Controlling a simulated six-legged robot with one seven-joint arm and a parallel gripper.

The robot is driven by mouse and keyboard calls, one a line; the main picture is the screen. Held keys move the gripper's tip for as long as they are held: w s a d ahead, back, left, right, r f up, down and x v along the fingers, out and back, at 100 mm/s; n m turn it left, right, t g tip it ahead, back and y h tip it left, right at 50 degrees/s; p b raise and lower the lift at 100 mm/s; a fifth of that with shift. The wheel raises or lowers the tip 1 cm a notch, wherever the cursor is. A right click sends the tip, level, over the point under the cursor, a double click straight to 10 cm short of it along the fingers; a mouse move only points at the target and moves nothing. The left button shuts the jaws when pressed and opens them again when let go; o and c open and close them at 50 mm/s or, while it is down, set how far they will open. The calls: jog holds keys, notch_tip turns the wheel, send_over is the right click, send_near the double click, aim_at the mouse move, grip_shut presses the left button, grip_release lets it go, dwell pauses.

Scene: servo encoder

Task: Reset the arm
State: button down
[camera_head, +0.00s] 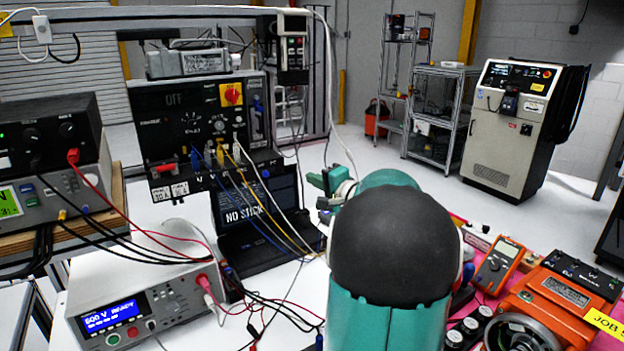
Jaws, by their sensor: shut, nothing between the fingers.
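My arm, teal with a large black rounded cover, fills the lower middle of the camera_head view. My gripper (322,181) shows small and partly hidden beyond my arm, in front of the bench equipment. It is shut and appears empty. My arm hides the bench surface behind it. I cannot tell exactly how far the gripper is from the laptop (245,214) and the cables near it.
A black test panel (190,110) with several plugged leads stands behind the laptop. A 500 V tester (150,305) is at lower left. An orange multimeter (497,265) and orange machine (560,300) lie right of my arm. A cabinet (515,125) stands on open floor behind.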

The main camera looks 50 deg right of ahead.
dwell(0.4)
jog(key=a+f+n+g+y, duration=0.2)
jog(key=a+n+g+y, duration=0.6)
jog(key=a, duration=2.3)
jog(key=s+a+f+n+g+h, duration=0.2)
jog(key=s+a+f+n, duration=0.1)
jog(key=s+a+n, duration=0.2)
jog(key=s+a+f+n+g+h, duration=0.1)
jog(key=s+a+f+n+h, duration=0.2)
jog(key=s+a, duration=0.6)
jog(key=s+f+n, duration=0.1)
jog(key=s, duration=0.2)
jog(key=shift+n+g+h, duration=0.3)
jog(key=shift+n+g, duration=0.1)
jog(key=shift+s, duration=0.1)
